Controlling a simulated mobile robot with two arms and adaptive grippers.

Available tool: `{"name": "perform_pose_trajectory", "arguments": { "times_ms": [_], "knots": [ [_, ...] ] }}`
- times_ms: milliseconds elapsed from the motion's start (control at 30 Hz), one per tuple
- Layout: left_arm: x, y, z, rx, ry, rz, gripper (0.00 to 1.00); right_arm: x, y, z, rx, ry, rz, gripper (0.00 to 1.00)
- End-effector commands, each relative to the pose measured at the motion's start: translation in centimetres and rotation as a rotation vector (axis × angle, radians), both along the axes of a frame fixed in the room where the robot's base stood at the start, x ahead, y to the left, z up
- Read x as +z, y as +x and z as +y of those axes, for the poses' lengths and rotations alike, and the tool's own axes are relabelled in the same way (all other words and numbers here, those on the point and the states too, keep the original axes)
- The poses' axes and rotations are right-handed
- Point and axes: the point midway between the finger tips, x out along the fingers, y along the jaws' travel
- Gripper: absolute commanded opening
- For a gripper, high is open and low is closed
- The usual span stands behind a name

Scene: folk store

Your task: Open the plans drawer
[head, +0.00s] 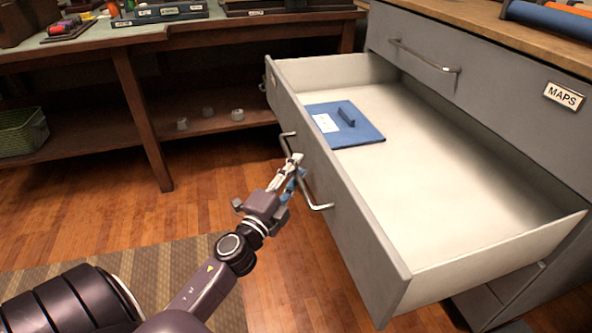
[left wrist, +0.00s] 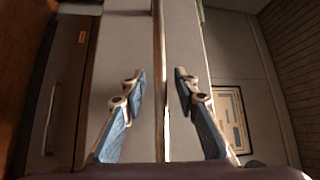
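A grey drawer (head: 360,225) stands pulled out of the cabinet, with a pale, mostly bare inside. Its small front plate (head: 272,80) is too slanted to read. A bent metal handle (head: 321,207) is on its front. My left gripper (head: 297,158) is at the middle of this handle and hides part of it. In the left wrist view the blue-padded fingers (left wrist: 160,90) stand apart, with a gap on both sides of a bright bar between them. I cannot tell if that bar is the handle or an edge. My right gripper is not in view.
A blue folder-like item (head: 360,132) lies in the drawer's far end. A closed drawer labelled MAPS (head: 500,105) is above. A wooden table (head: 135,110) with items stands at the back left, a green basket (head: 20,132) on its lower shelf. The floor before the drawer is clear.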

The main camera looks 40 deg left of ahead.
Motion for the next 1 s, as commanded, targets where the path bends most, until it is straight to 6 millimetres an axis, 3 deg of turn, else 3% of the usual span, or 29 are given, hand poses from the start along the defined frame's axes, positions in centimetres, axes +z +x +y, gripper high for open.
{"name": "perform_pose_trajectory", "arguments": {
  "times_ms": [167, 600, 800, 1000],
  "knots": [
    [-0.3, -1.3, -0.2, 0.001, -0.002, 0.002, 0.28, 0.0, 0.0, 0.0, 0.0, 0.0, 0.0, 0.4],
    [-1.5, -9.5, -1.2, 0.003, -0.003, 0.003, 0.28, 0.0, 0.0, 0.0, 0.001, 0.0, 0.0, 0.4],
    [-1.7, -11.4, -1.5, 0.001, -0.001, 0.002, 0.28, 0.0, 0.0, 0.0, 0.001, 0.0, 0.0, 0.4],
    [-1.7, -11.8, -1.6, 0.0, -0.001, 0.0, 0.28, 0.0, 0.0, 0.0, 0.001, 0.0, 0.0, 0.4]
  ]
}}
